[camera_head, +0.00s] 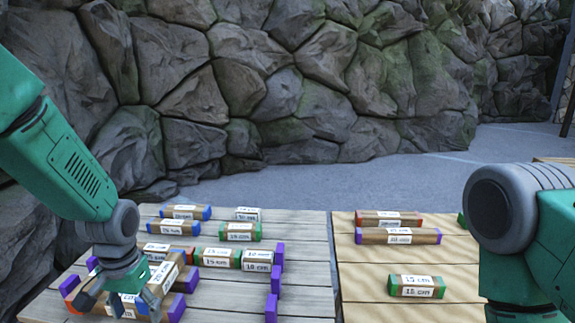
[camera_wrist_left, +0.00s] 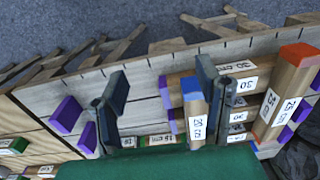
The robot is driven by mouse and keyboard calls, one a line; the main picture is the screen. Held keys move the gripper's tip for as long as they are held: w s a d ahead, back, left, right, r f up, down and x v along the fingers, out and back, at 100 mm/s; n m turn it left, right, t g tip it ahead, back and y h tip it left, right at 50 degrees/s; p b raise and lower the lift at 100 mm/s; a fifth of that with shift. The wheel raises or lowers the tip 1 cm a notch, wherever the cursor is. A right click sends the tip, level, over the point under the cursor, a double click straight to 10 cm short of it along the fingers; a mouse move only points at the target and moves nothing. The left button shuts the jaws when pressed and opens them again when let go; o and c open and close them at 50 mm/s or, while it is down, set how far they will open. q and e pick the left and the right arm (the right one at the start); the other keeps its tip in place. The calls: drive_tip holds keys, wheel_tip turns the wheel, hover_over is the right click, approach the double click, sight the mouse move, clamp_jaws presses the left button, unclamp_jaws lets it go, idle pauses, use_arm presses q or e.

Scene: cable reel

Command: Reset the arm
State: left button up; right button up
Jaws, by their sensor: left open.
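My left gripper (camera_head: 120,293) is open above the left table's pile of labelled wooden blocks. In the left wrist view its two fingers (camera_wrist_left: 160,90) stand wide apart. A blue-ended block (camera_wrist_left: 197,120) marked 20 cm lies beside the right finger, and I cannot tell whether they touch. An orange-ended block (camera_wrist_left: 289,85) marked 25 cm lies further right. My right arm (camera_head: 525,235) shows at the right edge of the head view, and its gripper is out of view.
The left table (camera_head: 305,250) holds several blocks with blue, green and purple ends. The right table (camera_head: 365,285) holds a red-ended block (camera_head: 388,219), a purple-ended block (camera_head: 398,236) and a green-ended block (camera_head: 416,287). A stone wall (camera_head: 300,90) stands behind.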

use_arm(q)
drive_tip(key=s+f, duration=1.1)
drive_tip(key=f, duration=0.2)
drive_tip(key=s+f+p, duration=0.2)
drive_tip(key=s+f, duration=0.2)
drive_tip(key=s, duration=1.3)
drive_tip(key=shift+s+d+f+t, duration=0.15)
drive_tip(key=shift+s+d+t, duration=0.1)
drive_tip(key=shift+d+t, duration=0.05)
use_arm(e)
drive_tip(key=shift+s+a+r, duration=0.1)
drive_tip(key=shift+a+r, duration=0.1)
drive_tip(key=shift+r, duration=1)
use_arm(q)
drive_tip(key=shift+a, duration=0.15)
use_arm(e)
drive_tip(key=shift+a, duration=0.15)
